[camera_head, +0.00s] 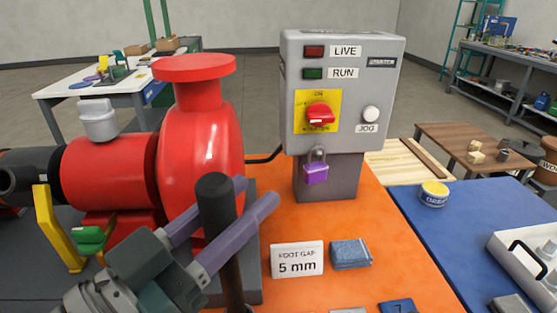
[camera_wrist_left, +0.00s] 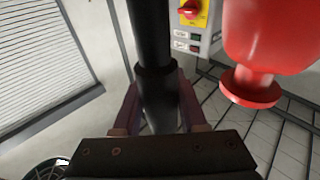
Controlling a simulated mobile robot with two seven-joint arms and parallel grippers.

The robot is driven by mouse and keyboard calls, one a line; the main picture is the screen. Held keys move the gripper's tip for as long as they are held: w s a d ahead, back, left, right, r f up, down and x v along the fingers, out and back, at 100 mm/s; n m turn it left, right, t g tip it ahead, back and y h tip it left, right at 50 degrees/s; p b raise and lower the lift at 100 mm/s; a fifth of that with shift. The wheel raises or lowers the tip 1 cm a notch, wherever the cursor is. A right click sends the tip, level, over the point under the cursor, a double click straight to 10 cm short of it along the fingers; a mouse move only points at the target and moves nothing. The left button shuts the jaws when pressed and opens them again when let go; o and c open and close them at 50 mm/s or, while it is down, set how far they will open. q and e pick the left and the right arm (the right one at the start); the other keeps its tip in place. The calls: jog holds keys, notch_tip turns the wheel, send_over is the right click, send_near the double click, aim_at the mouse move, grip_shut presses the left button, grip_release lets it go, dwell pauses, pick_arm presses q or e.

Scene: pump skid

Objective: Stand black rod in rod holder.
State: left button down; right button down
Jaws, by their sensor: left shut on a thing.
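The black rod (camera_head: 217,205) stands nearly upright, slightly tilted, in front of the red pump in the head view. My left gripper (camera_head: 256,191) has its two purple fingers shut on the rod. In the left wrist view the black rod (camera_wrist_left: 152,55) runs up between the fingers of my left gripper (camera_wrist_left: 158,105), with a thicker collar near them. The rod's lower end is cut off by the bottom edge of the head view. I cannot make out the rod holder in either view. My right gripper is not in view.
The red pump (camera_head: 201,140) is close behind the rod. A grey control box (camera_head: 340,95) with a purple padlock (camera_head: 316,173) stands behind on the orange surface (camera_head: 365,215). A "FOOT GAP 5 mm" sign (camera_head: 297,260) and blue cloth (camera_head: 350,253) lie right. A blue mat (camera_head: 415,235) holds a tin (camera_head: 434,195).

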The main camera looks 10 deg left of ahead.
pick_arm(q)
notch_tip(320, 180, down, 7)
jog(key=b, duration=0.5)
jog(key=shift+b, duration=0.3)
jog(key=shift+r, duration=0.15)
jog(key=shift+c, duration=1.9)
grip_release()
jog(key=shift+s+f, duration=0.1)
jog(key=shift+f, duration=0.1)
jog(key=v, duration=0.8)
jog(key=shift+s+a+b, duration=0.1)
jog(key=shift+s+b, duration=0.1)
jog(key=shift+b, duration=0.2)
jog(key=shift+s+a, duration=0.3)
jog(key=shift+s, duration=0.2)
jog(key=shift+w, duration=0.1)
